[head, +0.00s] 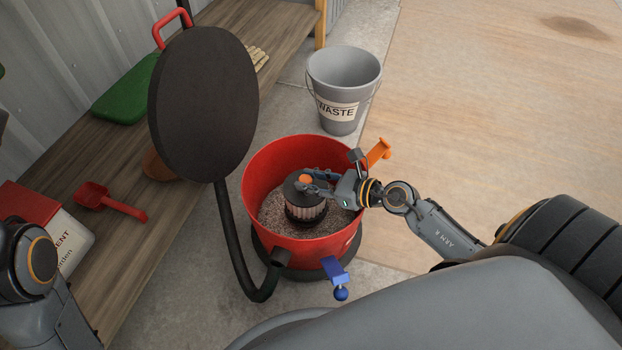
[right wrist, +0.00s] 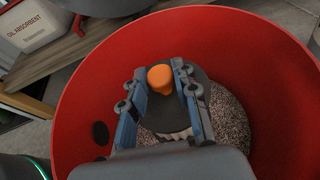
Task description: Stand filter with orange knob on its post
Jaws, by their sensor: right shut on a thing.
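The filter (head: 305,207) is a dark-capped, pleated cylinder inside the red drum (head: 262,165). It looks roughly upright, with grey granular debris around it. Its orange knob (head: 306,179) is on top and also shows in the right wrist view (right wrist: 160,78). My right gripper (head: 308,181) reaches in over the drum's right rim and is shut on the knob, one finger on each side. The post is not visible; I cannot tell whether the filter is on it. My left gripper is out of view; only part of that arm shows at lower left.
A black round lid (head: 203,105) stands raised at the drum's left, by a black hose (head: 232,250). An orange latch (head: 379,152) and a blue latch (head: 337,274) stick out from the drum. A grey waste bucket (head: 343,75) stands behind. A wooden bench (head: 120,165) runs along the left.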

